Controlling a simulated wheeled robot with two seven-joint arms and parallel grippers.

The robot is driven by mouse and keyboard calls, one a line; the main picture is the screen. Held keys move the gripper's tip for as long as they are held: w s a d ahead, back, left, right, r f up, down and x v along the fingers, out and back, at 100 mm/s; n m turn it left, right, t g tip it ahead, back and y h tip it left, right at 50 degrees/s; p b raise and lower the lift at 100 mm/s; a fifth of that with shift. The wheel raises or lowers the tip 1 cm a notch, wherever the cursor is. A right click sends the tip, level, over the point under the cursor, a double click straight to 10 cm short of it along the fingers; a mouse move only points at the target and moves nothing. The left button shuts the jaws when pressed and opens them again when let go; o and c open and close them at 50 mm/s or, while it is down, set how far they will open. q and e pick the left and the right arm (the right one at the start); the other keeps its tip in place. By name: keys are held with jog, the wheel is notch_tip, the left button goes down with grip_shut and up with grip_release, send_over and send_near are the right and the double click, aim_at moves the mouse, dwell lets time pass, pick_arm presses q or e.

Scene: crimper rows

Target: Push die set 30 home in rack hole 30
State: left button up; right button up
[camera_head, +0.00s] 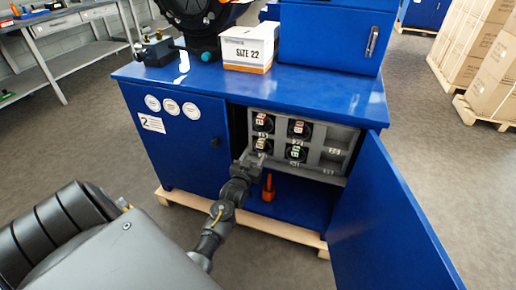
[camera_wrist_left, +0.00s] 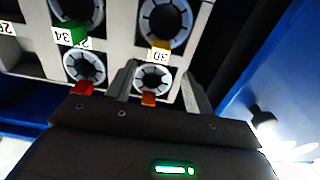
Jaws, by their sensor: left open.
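The grey rack (camera_head: 335,138) stands in the open blue cabinet and holds several dark round die sets with pale rings. My left gripper (camera_head: 252,160) is at the rack's lower left in the head view. In the left wrist view my left gripper (camera_wrist_left: 160,84) is open, its fingers on either side of a die set (camera_wrist_left: 153,78) with an orange tab. A label reading 30 (camera_wrist_left: 160,54) lies just above this die set in that view. I cannot tell whether the fingers touch it or how deep it sits. My right gripper is not in view.
The blue cabinet door (camera_head: 385,215) stands open to the right. An orange-handled object (camera_head: 268,188) is on the cabinet floor below the rack. A SIZE 22 box (camera_head: 248,48) is on the cabinet top. The rack's right holes look empty.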

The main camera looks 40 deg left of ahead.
pick_arm(q)
jog(key=v, duration=0.3)
jog(key=shift+s, duration=0.15)
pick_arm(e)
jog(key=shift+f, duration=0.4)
